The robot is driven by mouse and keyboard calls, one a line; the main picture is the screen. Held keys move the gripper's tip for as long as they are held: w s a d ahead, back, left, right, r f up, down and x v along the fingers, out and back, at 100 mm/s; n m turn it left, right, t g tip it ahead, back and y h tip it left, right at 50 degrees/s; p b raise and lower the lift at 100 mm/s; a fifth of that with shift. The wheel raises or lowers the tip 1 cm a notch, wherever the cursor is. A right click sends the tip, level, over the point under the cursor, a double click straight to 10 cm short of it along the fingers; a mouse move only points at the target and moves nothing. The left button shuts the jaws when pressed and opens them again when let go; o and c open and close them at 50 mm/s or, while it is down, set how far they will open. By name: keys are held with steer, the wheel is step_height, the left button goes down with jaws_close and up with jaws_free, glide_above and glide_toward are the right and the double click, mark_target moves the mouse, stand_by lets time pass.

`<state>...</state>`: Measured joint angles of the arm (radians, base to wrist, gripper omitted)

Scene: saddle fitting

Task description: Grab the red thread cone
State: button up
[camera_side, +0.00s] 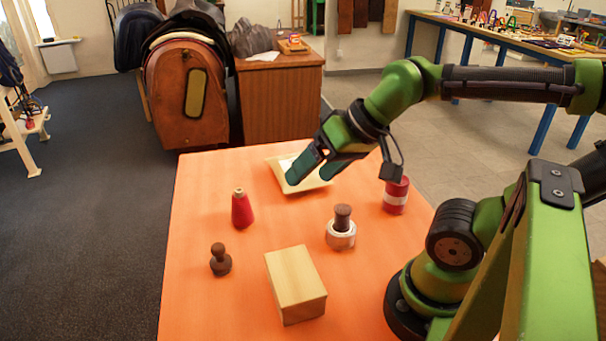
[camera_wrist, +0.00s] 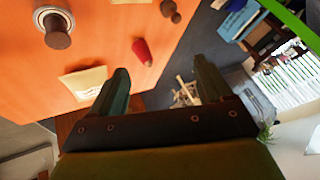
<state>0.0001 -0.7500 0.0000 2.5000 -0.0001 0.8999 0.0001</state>
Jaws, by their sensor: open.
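The red thread cone (camera_side: 242,210) stands upright on the orange table, left of the middle, with a pale tip on top. It also shows in the wrist view (camera_wrist: 142,50), above the gap between my fingers. My gripper (camera_side: 309,172) is open and empty. It is raised above the table near the pale square tray, to the right of the cone and apart from it. In the wrist view both dark green fingers (camera_wrist: 160,85) are spread with nothing between them.
A pale square tray (camera_side: 318,183) lies under my gripper. A wooden block (camera_side: 296,283), a dark knobbed stamp (camera_side: 221,261), a white-ringed jar with a brown knob (camera_side: 341,234) and a red-and-white can (camera_side: 396,196) stand on the table (camera_side: 200,310). The table is clear around the cone.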

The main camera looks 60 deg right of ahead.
steer(key=n+g+h, duration=0.1)
steer(key=n+g, duration=0.5)
steer(key=n, duration=0.3)
glide_toward(239, 195)
steer(key=f, duration=0.2)
steer(key=w+f, duration=0.1)
steer(key=f, duration=0.4)
steer(key=shift+w+d, duration=0.2)
steer(key=shift+w, duration=0.1)
steer(key=shift+w+a+f, duration=0.1)
steer(key=shift+a+f, duration=0.05)
steer(key=shift+f, duration=1.2)
steer(key=shift+w+a+f, duration=0.1)
steer(key=shift+a+f, duration=0.05)
steer(key=shift+f, duration=1.15)
steer(key=shift+c, duration=0.3)
